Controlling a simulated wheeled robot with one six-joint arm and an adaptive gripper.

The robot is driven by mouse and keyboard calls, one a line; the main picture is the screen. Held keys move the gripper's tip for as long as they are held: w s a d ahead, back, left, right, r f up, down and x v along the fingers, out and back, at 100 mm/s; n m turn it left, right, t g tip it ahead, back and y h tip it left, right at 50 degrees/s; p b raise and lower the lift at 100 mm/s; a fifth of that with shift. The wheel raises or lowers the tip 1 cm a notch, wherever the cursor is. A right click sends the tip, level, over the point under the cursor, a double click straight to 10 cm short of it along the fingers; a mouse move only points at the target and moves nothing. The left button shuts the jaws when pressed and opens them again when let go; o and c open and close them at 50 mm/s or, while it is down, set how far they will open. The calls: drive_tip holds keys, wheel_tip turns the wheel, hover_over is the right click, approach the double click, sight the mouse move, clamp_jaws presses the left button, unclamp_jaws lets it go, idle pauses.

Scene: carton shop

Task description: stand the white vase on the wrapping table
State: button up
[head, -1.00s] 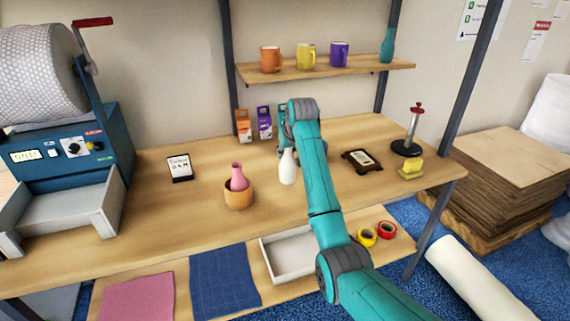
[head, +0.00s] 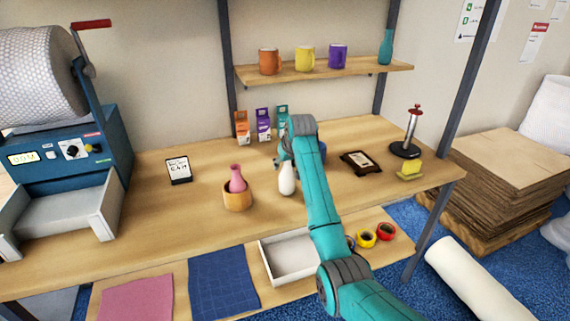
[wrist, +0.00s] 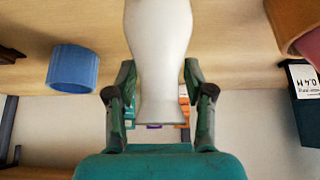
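The white vase (head: 287,179) is upright over the middle of the wrapping table (head: 350,187), to the right of a wooden bowl. My gripper (head: 283,159) reaches it from behind and above. In the wrist view the vase (wrist: 160,45) is between the two fingers of my gripper (wrist: 160,85), which are closed around its neck. Its flared mouth points toward my palm. Its base is out of the wrist view. I cannot tell whether the base touches the tabletop.
The wooden bowl (head: 238,200) holds a pink vase (head: 237,178). A blue cup (wrist: 73,68) is partly behind my arm.

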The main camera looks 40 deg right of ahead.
drive_tip(key=shift+r, duration=0.1)
drive_tip(key=shift+s+r, duration=0.1)
drive_tip(key=shift+r, duration=0.15)
drive_tip(key=v, duration=1.1)
drive_tip(key=shift+s+r, duration=0.2)
drive_tip(key=shift+r, duration=0.05)
